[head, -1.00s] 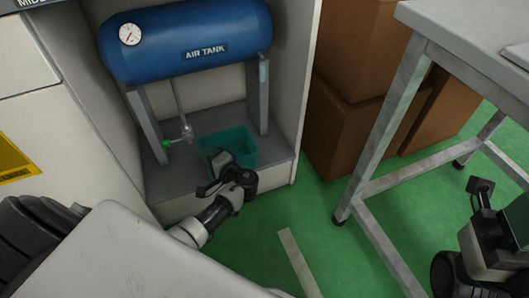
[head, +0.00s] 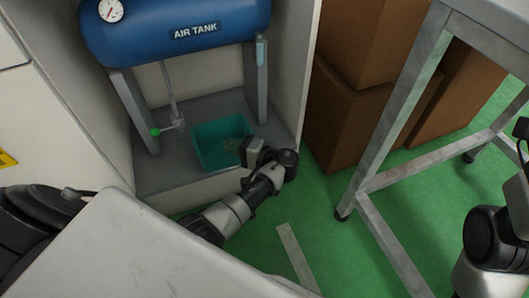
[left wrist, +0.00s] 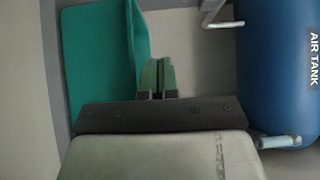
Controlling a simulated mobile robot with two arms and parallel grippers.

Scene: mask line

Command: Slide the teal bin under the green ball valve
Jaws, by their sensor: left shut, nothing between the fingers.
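The teal bin (head: 207,160) is an open box on the grey shelf floor under the air tank, right of the green ball valve (head: 155,132) and apart from it.
The blue air tank (head: 180,32) stands on grey legs (head: 135,110) inside a bay with side walls. Brown boxes (head: 350,120) and a grey metal table (head: 400,110) are to the right. Green floor is open in front of the bay.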

